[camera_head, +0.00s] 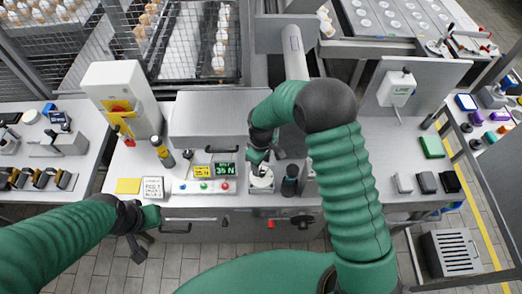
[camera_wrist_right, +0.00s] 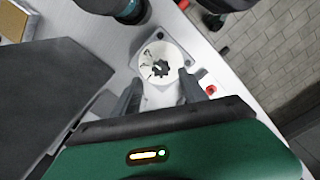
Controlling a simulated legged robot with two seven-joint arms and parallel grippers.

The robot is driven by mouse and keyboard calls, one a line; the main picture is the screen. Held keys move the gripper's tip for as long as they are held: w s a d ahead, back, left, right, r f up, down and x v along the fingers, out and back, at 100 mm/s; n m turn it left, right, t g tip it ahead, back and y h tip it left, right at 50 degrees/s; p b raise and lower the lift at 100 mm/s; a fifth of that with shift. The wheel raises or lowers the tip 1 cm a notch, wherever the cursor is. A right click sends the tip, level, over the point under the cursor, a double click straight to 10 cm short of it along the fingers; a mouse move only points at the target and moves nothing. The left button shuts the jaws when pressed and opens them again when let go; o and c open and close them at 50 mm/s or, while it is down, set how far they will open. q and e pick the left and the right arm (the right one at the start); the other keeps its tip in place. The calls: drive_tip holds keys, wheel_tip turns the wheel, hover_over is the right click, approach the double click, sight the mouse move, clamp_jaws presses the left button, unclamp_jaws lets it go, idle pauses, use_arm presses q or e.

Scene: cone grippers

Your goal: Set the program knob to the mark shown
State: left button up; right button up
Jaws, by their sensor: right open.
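The program knob (camera_wrist_right: 160,68) is a small dark lobed knob with a light pointer line, in the middle of a round white dial (camera_wrist_right: 149,53) with dark marks. In the head view the dial (camera_head: 262,182) sits on the front of the bench, and the knob is mostly hidden by my right gripper (camera_head: 260,166). In the wrist view my right gripper (camera_wrist_right: 161,88) is open, its two dark fingers apart on the near side of the dial, with nothing between them. My left gripper (camera_head: 138,245) hangs empty at the bench's front edge; its jaw opening is unclear.
Left of the dial is a panel with coloured buttons (camera_head: 204,186), a yellow label (camera_head: 202,172) and a green display (camera_head: 227,169) that seems to read 36 N. A dark cylinder (camera_head: 290,181) stands close right of the dial. A white machine (camera_head: 122,95) stands at left.

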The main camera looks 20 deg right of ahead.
sight(261, 172)
wheel_tip(261, 172, up, 13)
drive_tip(key=b, duration=0.1)
drive_tip(key=shift+f, duration=0.2)
